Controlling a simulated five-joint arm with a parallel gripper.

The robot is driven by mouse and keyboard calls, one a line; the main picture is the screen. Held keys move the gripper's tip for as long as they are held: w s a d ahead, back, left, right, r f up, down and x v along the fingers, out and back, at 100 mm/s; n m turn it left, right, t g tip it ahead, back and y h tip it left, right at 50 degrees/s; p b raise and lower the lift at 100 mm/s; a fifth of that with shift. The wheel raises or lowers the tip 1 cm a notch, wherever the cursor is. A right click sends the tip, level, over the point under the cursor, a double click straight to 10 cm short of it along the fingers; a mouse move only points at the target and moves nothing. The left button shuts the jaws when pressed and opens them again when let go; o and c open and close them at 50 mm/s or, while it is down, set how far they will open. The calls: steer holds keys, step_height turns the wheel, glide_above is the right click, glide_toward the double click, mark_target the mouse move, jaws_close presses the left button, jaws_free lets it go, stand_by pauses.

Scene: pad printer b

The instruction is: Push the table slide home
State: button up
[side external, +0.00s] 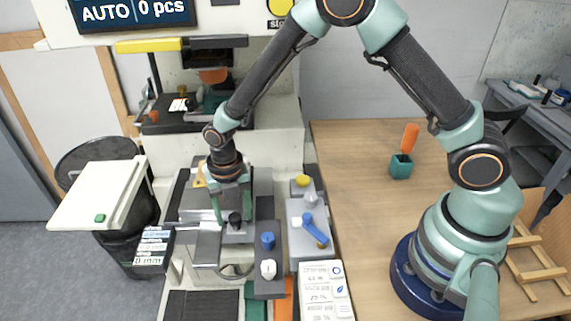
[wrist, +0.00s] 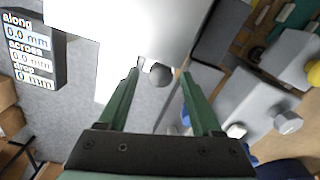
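The table slide (side external: 208,243) is a grey metal block and plate assembly at the front of the pad printer, with a black knob (side external: 235,219) on it. My gripper (side external: 232,208) points down over the slide, with its green fingers near the knob. In the wrist view, my gripper (wrist: 161,71) is open, its two fingers well apart. A dark round knob (wrist: 160,74) shows between the fingertips, with no clear contact. How far the slide is from its end stop cannot be told.
A small readout (side external: 153,248) stands at the slide's left; in the wrist view it shows 0.0 mm along and across. A block with a blue lever (side external: 314,230) and a blue knob (side external: 267,240) stand to the right.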

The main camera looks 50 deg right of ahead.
step_height(320, 180, up, 12)
stand_by(0.7)
steer(key=shift+r, duration=0.1)
steer(key=s+d+r+m+t, duration=0.2)
steer(key=s+d+r+m, duration=0.4)
steer(key=m, duration=0.9)
steer(key=s+d+r+m+t, duration=0.3)
steer(key=s+d+r+m, duration=0.3)
steer(key=m, duration=0.9)
steer(key=shift+d+r+t, duration=0.3)
steer(key=shift+d+r, duration=0.55)
steer(key=shift+d, duration=0.65)
